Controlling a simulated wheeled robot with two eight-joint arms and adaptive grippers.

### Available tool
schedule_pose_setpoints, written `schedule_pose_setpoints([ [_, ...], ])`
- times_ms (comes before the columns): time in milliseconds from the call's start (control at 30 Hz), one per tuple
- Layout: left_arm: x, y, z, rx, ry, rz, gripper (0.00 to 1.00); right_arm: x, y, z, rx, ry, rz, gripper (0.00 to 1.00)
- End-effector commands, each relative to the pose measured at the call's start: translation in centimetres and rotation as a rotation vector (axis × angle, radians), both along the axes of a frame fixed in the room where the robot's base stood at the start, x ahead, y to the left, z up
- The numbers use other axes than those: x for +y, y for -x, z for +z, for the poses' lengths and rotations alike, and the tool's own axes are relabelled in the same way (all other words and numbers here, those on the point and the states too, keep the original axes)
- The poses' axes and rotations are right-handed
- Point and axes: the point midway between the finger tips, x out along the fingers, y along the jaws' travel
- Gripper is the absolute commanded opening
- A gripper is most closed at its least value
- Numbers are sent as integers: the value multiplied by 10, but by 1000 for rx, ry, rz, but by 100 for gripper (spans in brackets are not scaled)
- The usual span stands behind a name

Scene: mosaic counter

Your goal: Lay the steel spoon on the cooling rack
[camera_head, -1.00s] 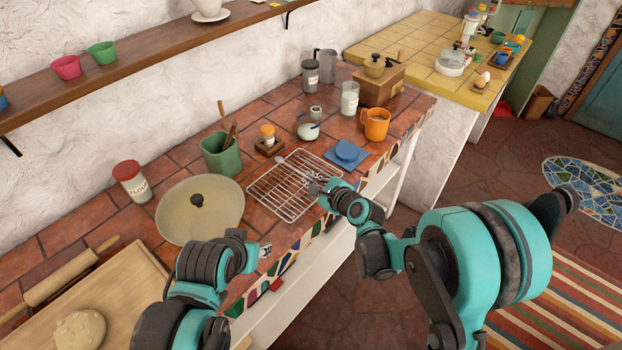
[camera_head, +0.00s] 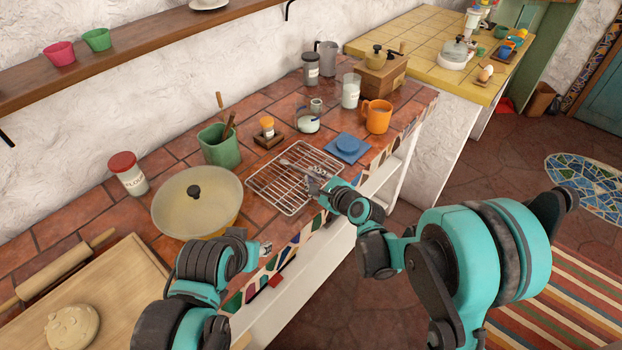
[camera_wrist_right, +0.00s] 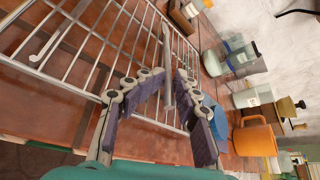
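The cooling rack (camera_head: 262,188) is a wire grid on the tiled counter, near its front edge. The steel spoon (camera_head: 288,163) lies along the rack's right part; in the right wrist view the spoon (camera_wrist_right: 167,60) shows as a grey strip over the wires. My right gripper (camera_head: 313,182) is low over the rack's front right side. In the wrist view its fingers (camera_wrist_right: 166,82) are spread, with the spoon's near end between them and gaps seeming to show on both sides. My left gripper (camera_head: 262,248) is by the counter's front edge, away from the spoon; its fingers are too small to read.
A lidded pan (camera_head: 222,205) and a green utensil pot (camera_head: 219,146) stand left of the rack. A blue coaster (camera_head: 347,147) and an orange mug (camera_head: 377,116) are to its right.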

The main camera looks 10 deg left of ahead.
Motion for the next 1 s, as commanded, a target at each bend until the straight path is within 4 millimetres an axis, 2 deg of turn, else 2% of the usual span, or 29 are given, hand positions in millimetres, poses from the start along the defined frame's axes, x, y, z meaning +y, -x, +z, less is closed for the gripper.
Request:
schedule_pose_setpoints([
  [233, 0, 0, 0, 0, 0, 0, 40, -1, 1, 1, -1, -2, -1, 31],
  [367, 0, 0, 0, 0, 0, 0, 40, -7, 8, 6, 0, -2, -3, 31],
  [800, 0, 0, 0, 0, 0, 0, 40, -60, 71, 40, 0, -1, -4, 31],
  [1000, 0, 0, 0, 0, 0, 0, 40, -70, 83, 46, -1, -1, -2, 31],
])
